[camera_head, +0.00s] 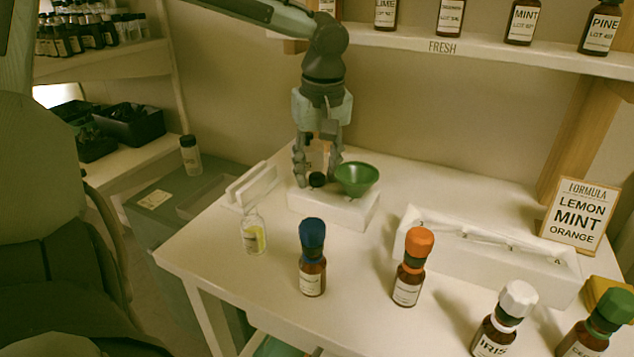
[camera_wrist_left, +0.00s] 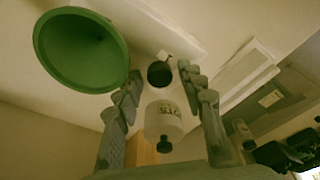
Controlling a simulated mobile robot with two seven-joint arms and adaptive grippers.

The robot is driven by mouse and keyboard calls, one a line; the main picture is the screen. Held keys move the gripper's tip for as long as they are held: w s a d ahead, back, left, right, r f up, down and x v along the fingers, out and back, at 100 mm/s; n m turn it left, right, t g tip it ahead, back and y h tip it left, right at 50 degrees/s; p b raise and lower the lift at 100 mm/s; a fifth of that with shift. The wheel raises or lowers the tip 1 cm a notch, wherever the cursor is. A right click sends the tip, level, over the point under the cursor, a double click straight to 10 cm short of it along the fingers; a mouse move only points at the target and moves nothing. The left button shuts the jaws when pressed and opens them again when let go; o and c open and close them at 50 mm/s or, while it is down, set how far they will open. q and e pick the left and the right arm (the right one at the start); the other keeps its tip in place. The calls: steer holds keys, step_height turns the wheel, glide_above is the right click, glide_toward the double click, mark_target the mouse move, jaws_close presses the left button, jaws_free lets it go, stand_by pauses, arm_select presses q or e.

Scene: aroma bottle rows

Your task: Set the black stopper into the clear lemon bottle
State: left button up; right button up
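The clear lemon bottle (camera_head: 253,238) stands on the table at the left, with yellow liquid low in it and no stopper on its neck. The black stopper (camera_head: 317,179) sits on a white block (camera_head: 340,211), beside a green funnel (camera_head: 357,178). My left gripper (camera_head: 315,183) points down over the block. In the left wrist view the open left fingertips (camera_wrist_left: 160,72) lie on either side of the black stopper (camera_wrist_left: 160,75), with gaps showing. My right gripper is in neither view.
Bottles with blue (camera_head: 312,235), orange (camera_head: 418,243), white (camera_head: 517,300) and green (camera_head: 613,306) caps stand along the front. A white rack (camera_head: 490,257) and formula card (camera_head: 578,216) are at the right. A pale bottle (camera_wrist_left: 163,120) shows beyond the stopper in the wrist view.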

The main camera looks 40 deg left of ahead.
mark_target(313, 172)
arm_select(q)
steer(key=c, duration=0.7)
steer(key=shift+r, duration=0.45)
steer(key=r, duration=0.3)
steer(key=shift+s+a+r, duration=0.1)
steer(key=shift+a+r, duration=0.15)
steer(key=shift+r, duration=0.15)
steer(key=shift+s+a+r, duration=3.25)
steer(key=shift+s+a, duration=0.35)
steer(key=shift+a, duration=0.45)
steer(key=shift+s+d+r+n+g+p, duration=0.2)
steer(key=shift+s+d+n, duration=0.75)
steer(key=shift+s+d, duration=0.65)
steer(key=shift+s+d+r+n+g+p, duration=0.1)
steer(key=shift+s+d+r+n+p, duration=0.15)
steer(key=shift+s+d+n, duration=1.2)
steer(key=shift+s+d+r+n+g+p, duration=0.15)
steer(key=shift+s+d+r+n, duration=0.2)
steer(key=shift+s+d, duration=1.3)
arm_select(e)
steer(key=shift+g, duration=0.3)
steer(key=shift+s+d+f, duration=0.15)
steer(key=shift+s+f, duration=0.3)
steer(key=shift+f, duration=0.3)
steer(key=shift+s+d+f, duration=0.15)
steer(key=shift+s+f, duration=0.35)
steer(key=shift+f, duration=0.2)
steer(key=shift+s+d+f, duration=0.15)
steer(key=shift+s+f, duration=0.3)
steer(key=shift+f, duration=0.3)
